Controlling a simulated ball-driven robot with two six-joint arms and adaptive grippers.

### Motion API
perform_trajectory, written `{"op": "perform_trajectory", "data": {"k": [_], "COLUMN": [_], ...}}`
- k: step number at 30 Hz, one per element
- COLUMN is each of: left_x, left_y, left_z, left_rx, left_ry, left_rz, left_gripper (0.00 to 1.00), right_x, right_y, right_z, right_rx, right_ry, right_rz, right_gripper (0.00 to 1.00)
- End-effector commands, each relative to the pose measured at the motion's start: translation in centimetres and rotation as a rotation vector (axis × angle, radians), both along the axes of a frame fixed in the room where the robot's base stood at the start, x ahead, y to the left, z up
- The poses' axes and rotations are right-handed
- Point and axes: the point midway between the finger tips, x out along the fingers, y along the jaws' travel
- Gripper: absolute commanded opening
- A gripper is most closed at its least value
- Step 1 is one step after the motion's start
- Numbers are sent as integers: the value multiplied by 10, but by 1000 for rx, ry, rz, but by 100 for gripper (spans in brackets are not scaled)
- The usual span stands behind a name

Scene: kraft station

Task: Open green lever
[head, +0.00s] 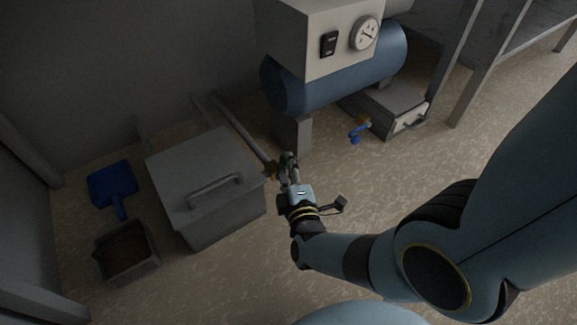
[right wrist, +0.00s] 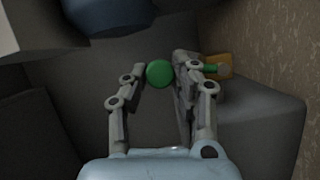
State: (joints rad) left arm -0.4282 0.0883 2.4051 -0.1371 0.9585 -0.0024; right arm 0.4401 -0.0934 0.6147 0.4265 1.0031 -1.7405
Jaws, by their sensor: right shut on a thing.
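The green lever (right wrist: 159,73) shows in the right wrist view as a round green knob between my fingers. Another short green piece (right wrist: 209,68) shows beside the right-hand finger, against a brass-coloured valve body (right wrist: 221,63). My right gripper (right wrist: 161,75) is shut on the green lever; the fingers hide the part between knob and valve. In the head view my right gripper (head: 288,164) is at the end of a grey pipe (head: 238,127), beside the brass valve (head: 270,172). The green lever is too hidden to make out there. My left gripper is not in view.
A grey lidded box (head: 205,170) with a handle stands left of the gripper. A blue tank (head: 340,80) with a gauge is behind. A blue-handled valve (head: 358,132) is at a low drawer unit (head: 395,100). A blue dustpan (head: 111,184) and a basket (head: 126,252) lie left.

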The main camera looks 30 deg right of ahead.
Motion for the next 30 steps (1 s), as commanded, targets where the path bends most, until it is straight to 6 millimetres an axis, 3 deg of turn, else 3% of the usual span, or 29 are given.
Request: {"op": "perform_trajectory", "data": {"k": [8,9,14,25,30], "left_x": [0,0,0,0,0], "left_y": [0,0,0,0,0], "left_z": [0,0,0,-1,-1], "left_rx": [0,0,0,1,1], "left_ry": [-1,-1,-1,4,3], "left_rz": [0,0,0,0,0], "left_gripper": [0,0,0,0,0], "right_x": [-2,-2,-1,-1,-1], "right_y": [3,3,2,1,2], "right_z": [-2,-2,-1,2,14], "right_rx": [0,0,1,1,1], "right_ry": [6,6,5,2,-1], "right_rz": [4,4,3,1,1], "right_gripper": [0,30,50,50,50]}}
